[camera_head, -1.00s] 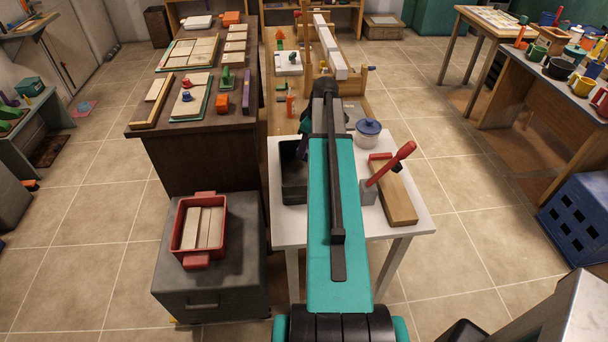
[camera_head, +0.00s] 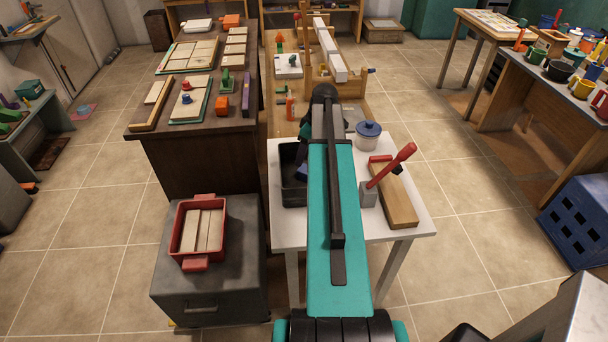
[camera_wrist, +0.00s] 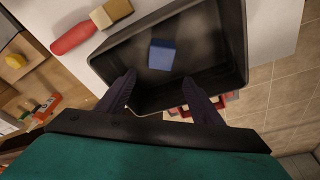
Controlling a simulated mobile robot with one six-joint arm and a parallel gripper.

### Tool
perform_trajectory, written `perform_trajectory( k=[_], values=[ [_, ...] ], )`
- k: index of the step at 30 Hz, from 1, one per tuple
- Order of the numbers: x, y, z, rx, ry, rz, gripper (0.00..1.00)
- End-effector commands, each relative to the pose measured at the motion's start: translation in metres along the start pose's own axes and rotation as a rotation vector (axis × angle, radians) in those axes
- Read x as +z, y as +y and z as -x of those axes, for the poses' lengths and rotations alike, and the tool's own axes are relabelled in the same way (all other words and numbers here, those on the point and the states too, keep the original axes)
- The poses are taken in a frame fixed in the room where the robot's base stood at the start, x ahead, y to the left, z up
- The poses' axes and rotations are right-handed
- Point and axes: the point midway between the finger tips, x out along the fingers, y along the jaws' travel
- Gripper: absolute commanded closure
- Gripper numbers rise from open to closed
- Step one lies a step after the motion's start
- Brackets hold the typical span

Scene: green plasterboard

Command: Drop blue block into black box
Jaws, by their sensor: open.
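The black box (camera_head: 293,195) stands on the white table, left of my arm in the head view. It also fills the middle of the wrist view (camera_wrist: 215,76). The blue block (camera_wrist: 161,55) shows inside the box outline, beyond my fingertips and apart from them. I cannot tell for sure whether it lies on the box floor or is just above it. A small bluish patch shows in the box in the head view, partly hidden by my arm. My gripper (camera_wrist: 159,79) is open and empty over the box, its fingers spread either side of the block.
On the white table (camera_head: 277,232) are a lidded blue and white pot (camera_head: 367,138) and a wooden block with a red-handled tool (camera_head: 396,198). A red tray (camera_head: 181,246) sits on a grey cabinet to the left. A dark bench (camera_head: 190,160) stands behind.

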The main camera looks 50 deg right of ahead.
Motion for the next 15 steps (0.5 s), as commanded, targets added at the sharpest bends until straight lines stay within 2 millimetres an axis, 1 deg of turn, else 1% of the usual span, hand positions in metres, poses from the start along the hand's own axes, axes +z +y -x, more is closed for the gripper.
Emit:
perform_trajectory(
  k=[8,15],
  values=[
    [0.0,0.0,0.007,0.001,0.001,0.0,0.4],
    [0.0,0.0,0.026,0.002,0.001,0.0,0.4]
  ],
)
